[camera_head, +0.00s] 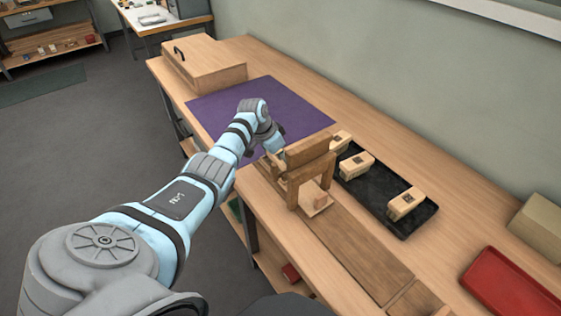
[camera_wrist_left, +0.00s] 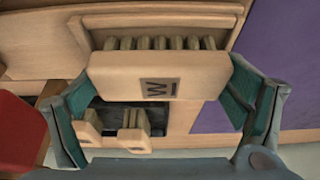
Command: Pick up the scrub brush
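A pale wooden scrub brush (camera_wrist_left: 158,76) fills the middle of the left wrist view. Its block carries a dark W mark, and a row of several brown bristle tufts shows along its upper edge. My left gripper (camera_wrist_left: 162,82) has one teal-padded finger at each end of the block. The pads look very close to the ends, but I cannot tell whether they press on it. In the head view my left gripper (camera_head: 277,150) is beside the wooden stand (camera_head: 309,160), which partly hides this spot. My right gripper is in neither view.
A black tray (camera_head: 394,226) with several similar blocks lies right of the stand. A purple mat (camera_head: 220,103) and a wooden box with a handle (camera_head: 205,65) are behind. A red tray (camera_head: 510,285) and a beige block (camera_head: 540,225) are at the right.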

